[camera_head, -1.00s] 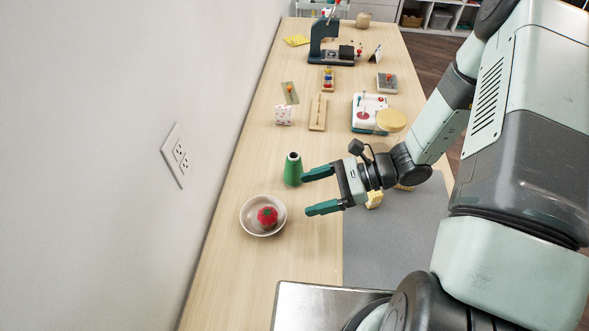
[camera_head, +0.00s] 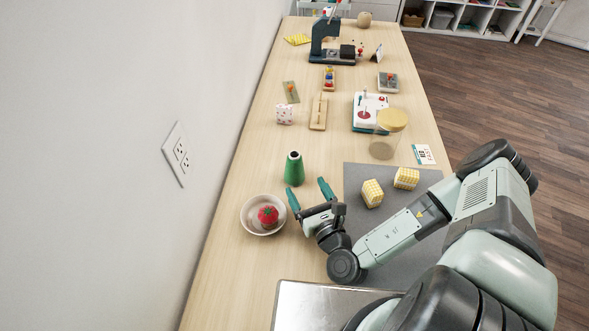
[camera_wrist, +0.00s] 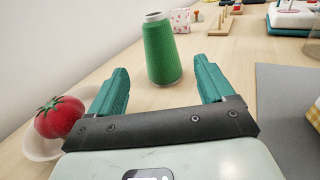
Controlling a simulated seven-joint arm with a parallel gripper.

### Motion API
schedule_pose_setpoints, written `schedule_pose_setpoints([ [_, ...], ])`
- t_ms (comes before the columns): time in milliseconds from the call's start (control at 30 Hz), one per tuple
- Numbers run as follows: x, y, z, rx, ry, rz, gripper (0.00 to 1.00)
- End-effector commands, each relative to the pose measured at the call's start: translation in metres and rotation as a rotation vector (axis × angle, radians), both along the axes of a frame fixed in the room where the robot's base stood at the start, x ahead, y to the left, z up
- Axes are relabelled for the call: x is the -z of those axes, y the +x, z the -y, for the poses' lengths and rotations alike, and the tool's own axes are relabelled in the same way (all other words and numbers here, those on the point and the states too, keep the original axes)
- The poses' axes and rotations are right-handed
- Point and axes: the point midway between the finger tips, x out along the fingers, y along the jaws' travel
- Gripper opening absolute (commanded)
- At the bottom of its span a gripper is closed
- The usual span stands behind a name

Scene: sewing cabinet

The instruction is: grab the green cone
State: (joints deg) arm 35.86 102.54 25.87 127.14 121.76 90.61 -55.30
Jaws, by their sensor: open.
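The green cone (camera_head: 294,169) is a spool of green thread with a pale top, standing upright on the wooden table. It also shows in the wrist view (camera_wrist: 160,50), ahead of my fingers and roughly midway between them. My gripper (camera_head: 308,190) is open and empty, low over the table on the near side of the cone. In the wrist view its two teal fingers (camera_wrist: 160,88) point toward the cone. The cone appears beyond the fingertips, with no visible contact.
A bowl (camera_head: 246,218) with a tomato-shaped pincushion (camera_head: 268,215) sits close to the left finger. A grey mat (camera_head: 352,180) with two yellow checked blocks (camera_head: 372,193) lies to the right. A jar (camera_head: 383,148) and a sewing machine (camera_head: 322,38) stand farther back.

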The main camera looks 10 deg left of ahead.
Motion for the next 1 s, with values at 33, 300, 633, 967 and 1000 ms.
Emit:
schedule_pose_setpoints([
  [33,-0.001,0.009,-0.005,-0.003,-0.001,0.005,0.82],
  [300,-0.002,0.035,-0.019,-0.005,0.001,0.003,0.82],
  [633,-0.009,0.072,-0.039,-0.007,0.001,0.004,0.82],
  [967,-0.009,0.081,-0.043,-0.006,0.0,0.001,0.82],
  [1000,-0.009,0.081,-0.043,-0.006,0.0,0.001,0.79],
])
